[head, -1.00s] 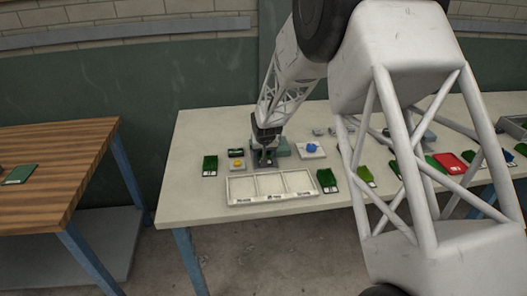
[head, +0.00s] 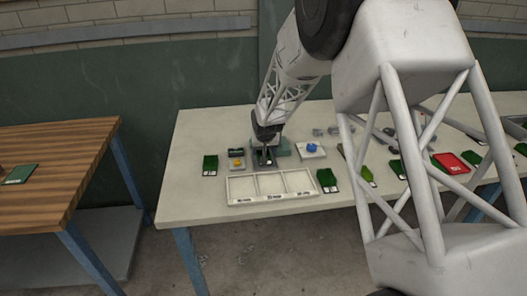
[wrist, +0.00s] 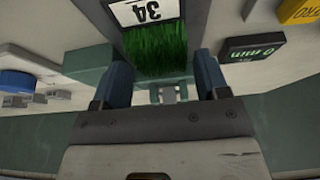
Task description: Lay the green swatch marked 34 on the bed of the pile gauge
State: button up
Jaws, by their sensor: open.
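The green swatch marked 34 (wrist: 158,48) lies flat on the dark grey bed (wrist: 193,30) of the pile gauge. Its white label faces up and reads upside down in the wrist view. My gripper (wrist: 160,78) is open, with one blue-grey finger on each side of the swatch's near end and no clear contact. In the head view, my gripper (head: 264,151) is just above the bed, and the swatch's label shows below the fingers. The gauge's teal block (head: 283,149) stands behind the bed. A small green-lit display (wrist: 252,48) shows to the right in the wrist view.
A white three-compartment tray (head: 271,197) lies in front of the gauge, its compartments empty. Other green swatches lie left (head: 210,165) and right (head: 327,180) of it. A yellow button (head: 237,162) is left of the bed, and a blue knob (head: 312,148) on a pale plate is right.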

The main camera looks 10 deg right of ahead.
jog(key=v, duration=1)
jog(key=shift+s+r, duration=0.25)
jog(key=shift+r, duration=0.1)
jog(key=s+d+r, duration=0.2)
jog(key=s+r, duration=0.5)
jog(key=s, duration=0.5)
jog(key=s+d+r, duration=0.1)
jog(key=s+r, duration=0.5)
jog(key=s, duration=0.6)
jog(key=s+d+g, duration=0.1)
jog(key=s, duration=2.3)
jog(key=shift+d+r+g, duration=0.2)
jog(key=shift+r+g, duration=0.1)
jog(key=shift+g, duration=0.1)
